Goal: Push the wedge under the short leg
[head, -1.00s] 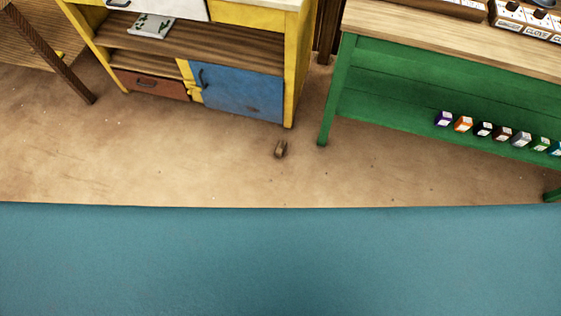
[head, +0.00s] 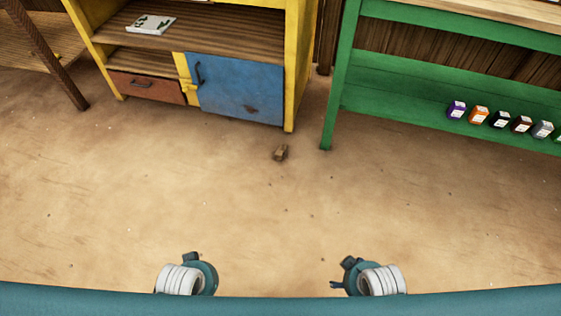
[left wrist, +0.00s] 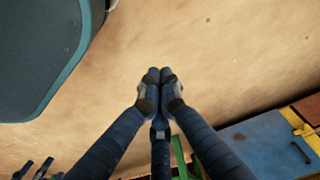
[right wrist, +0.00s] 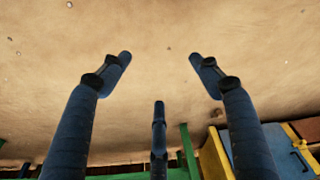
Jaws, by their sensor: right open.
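The wedge (head: 280,153) is a small brown block on the floor in the head view. It lies just in front of the yellow cabinet's right front leg (head: 289,118) and apart from it. The green stand's leg (head: 327,135) is to its right. I cannot tell by sight which leg is short. My left gripper (left wrist: 154,74) is shut with its fingertips together and nothing between them. My right gripper (right wrist: 158,62) is open and empty, its fingers spread above bare floor. Both wrists show at the bottom of the head view, well short of the wedge.
The yellow cabinet has a blue door (head: 238,88) and a red-brown drawer (head: 146,87). The green stand's low shelf (head: 400,105) holds several small coloured boxes. A dark slanted post (head: 48,55) stands at left. The sandy floor between me and the wedge is clear.

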